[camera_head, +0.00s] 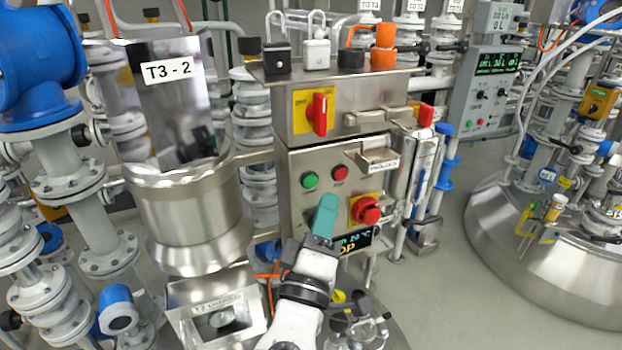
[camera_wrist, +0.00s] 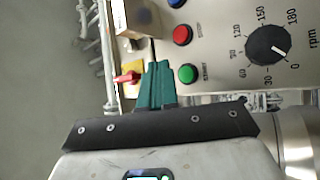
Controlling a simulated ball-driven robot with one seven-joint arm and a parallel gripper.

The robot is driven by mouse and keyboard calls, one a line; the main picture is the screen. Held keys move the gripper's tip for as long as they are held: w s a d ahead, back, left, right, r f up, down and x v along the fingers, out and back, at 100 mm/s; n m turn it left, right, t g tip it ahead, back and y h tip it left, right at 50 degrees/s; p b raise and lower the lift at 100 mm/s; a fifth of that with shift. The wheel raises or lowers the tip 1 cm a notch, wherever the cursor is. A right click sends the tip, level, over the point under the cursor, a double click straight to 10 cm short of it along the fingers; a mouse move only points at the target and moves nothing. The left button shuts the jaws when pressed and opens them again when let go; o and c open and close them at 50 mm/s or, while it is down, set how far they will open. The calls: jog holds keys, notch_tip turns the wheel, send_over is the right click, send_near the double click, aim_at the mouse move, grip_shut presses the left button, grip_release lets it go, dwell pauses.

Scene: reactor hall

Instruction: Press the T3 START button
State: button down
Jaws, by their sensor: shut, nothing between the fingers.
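The green START button (camera_head: 309,180) is on the steel control panel (camera_head: 296,213), left of a red button (camera_head: 339,173). In the wrist view the green button (camera_wrist: 188,74) has the word START beside it, and the red STOP button (camera_wrist: 182,35) is above it. My gripper (camera_head: 325,208) has teal fingers closed together with nothing between them. In the head view the fingertips are just below and right of the green button. In the wrist view my fingers (camera_wrist: 156,72) are just left of the green button. I see no clear contact with it.
A red emergency stop on a yellow plate (camera_head: 367,212) is right of my fingers. A red rotary switch (camera_head: 320,114) is above the buttons. The rpm dial (camera_wrist: 267,45) is at right in the wrist view. A vessel labelled T3 - 2 (camera_head: 190,225) stands left of the panel.

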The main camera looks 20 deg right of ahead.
jog(key=shift+w+b, duration=0.8)
jog(key=shift+w, duration=0.75)
jog(key=shift+w, duration=0.1)
dwell(0.8)
jog(key=shift+w+b, duration=0.3)
jog(key=shift+b, duration=0.15)
jog(key=shift+w+b, duration=0.35)
jog(key=shift+w, duration=0.05)
dwell(0.5)
jog(key=shift+s, duration=0.8)
jog(key=shift+s, duration=0.1)
jog(key=shift+s, duration=2.4)
